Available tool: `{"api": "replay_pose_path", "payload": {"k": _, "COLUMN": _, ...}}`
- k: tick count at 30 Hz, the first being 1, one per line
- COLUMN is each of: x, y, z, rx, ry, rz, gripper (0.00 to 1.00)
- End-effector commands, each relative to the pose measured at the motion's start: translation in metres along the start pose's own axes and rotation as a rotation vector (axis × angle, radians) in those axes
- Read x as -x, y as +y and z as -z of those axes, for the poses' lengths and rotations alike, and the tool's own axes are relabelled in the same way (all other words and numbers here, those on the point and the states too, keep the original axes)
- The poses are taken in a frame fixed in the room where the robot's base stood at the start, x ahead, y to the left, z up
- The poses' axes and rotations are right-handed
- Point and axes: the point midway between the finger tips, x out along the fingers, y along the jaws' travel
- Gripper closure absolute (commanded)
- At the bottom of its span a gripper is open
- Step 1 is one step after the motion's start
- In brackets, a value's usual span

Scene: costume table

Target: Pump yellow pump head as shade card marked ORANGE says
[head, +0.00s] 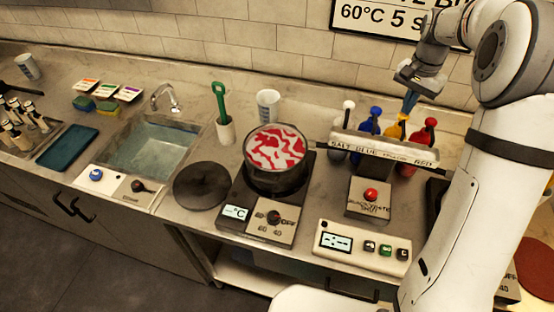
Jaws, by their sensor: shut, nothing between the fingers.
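My gripper (409,103) is shut and empty, pointing down just above the yellow pump bottle (395,130). I cannot tell whether the fingertips touch its pump head, as they overlap it in the picture. The bottle's lower part is hidden behind a label bar (385,150) reading SALT, BLUE, a partly unreadable word and RED. Three small shade cards (86,85) with coloured bands stand behind the sponges at the back left. One band looks orange; the writing is too small to read.
White (347,117), blue (372,122) and red (428,130) pump bottles flank the yellow one closely. A pot (276,175) with red and white contents sits on a hotplate. A red-button box (369,198) and a timer panel (363,246) stand in front.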

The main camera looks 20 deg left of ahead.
Motion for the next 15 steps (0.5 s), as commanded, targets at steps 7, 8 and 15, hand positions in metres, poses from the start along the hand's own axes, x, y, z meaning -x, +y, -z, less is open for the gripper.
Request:
{"api": "replay_pose_path", "payload": {"k": 7, "x": -0.010, "y": 0.000, "z": 0.000, "rx": 0.000, "ry": 0.000, "rz": 0.000, "gripper": 1.00}}
{"api": "replay_pose_path", "payload": {"k": 8, "x": -0.011, "y": 0.000, "z": 0.000, "rx": 0.000, "ry": 0.000, "rz": 0.000, "gripper": 1.00}}
{"api": "replay_pose_path", "payload": {"k": 15, "x": -0.020, "y": 0.000, "z": 0.000, "rx": 0.000, "ry": -0.001, "rz": -0.001, "gripper": 1.00}}
